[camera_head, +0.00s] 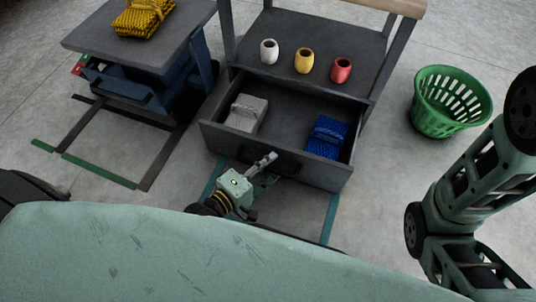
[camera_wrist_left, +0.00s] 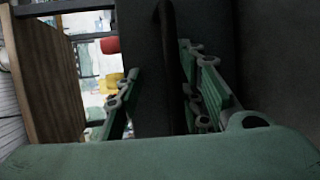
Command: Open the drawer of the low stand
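The low stand (camera_head: 385,62) is a dark grey frame with a shelf. Its drawer (camera_head: 322,178) stands pulled well out towards me, and its inside shows. A folded grey net (camera_head: 246,114) and a folded blue net (camera_head: 327,137) lie in it. My left gripper (camera_head: 266,170) is at the dark handle (camera_head: 288,165) on the drawer front. In the left wrist view, its green fingers (camera_wrist_left: 165,105) are apart, with the dark handle bar (camera_wrist_left: 168,40) between them, nearer the right finger. Contact is hard to tell. My right arm shows at the right, but its gripper is out of view.
White, yellow and red floats (camera_head: 304,61) stand on the shelf above the drawer. A green basket (camera_head: 449,103) stands on the floor at right. A grey-topped blue cart (camera_head: 140,45) with a yellow net (camera_head: 143,18) stands close by at left.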

